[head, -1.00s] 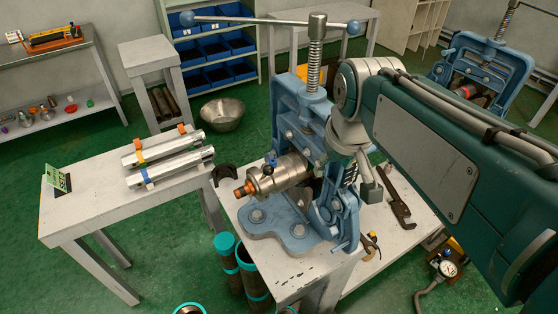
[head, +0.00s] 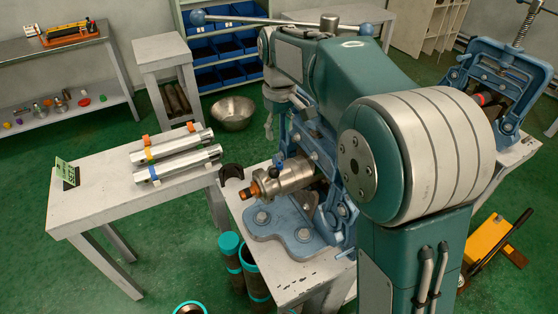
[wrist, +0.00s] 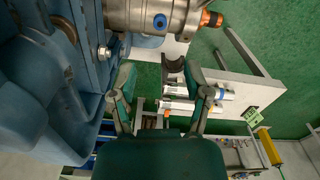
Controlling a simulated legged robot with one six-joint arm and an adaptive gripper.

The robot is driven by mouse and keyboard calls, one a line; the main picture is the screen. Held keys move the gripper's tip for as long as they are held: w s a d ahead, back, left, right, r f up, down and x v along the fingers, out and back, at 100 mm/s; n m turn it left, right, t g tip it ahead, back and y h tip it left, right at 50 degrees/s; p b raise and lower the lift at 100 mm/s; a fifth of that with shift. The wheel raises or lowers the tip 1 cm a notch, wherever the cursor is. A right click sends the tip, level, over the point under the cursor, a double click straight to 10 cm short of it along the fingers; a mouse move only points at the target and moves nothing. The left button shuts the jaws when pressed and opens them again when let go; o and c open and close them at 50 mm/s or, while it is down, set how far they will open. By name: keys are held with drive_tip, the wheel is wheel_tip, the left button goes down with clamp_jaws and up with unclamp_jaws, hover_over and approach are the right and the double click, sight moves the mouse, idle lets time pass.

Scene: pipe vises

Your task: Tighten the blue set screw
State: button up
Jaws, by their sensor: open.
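The blue set screw (wrist: 160,20) shows as a round blue head on the side of a silver metal cylinder (wrist: 140,12) in the wrist view. In the head view the cylinder (head: 290,177), with its copper-coloured end, is held level in the blue pipe vise (head: 305,220); the screw (head: 277,161) is a small blue spot on its top. My gripper (wrist: 160,75) is open, its two green fingers spread apart with nothing between them. In the head view it points down above the cylinder, apart from it, and is partly hidden by the vise and my arm.
Left of the vise, a grey table (head: 100,208) holds two silver bars (head: 180,160) and a green card (head: 66,172). A dark curved piece (head: 232,174) lies near the cylinder's end. Teal-rimmed pipes (head: 230,245) stand below. A second blue vise (head: 500,80) is at right.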

sight(279, 163)
wheel_tip(279, 163, down, 11)
drive_tip(key=shift+r, duration=0.1)
clamp_jaws()
idle(0.4)
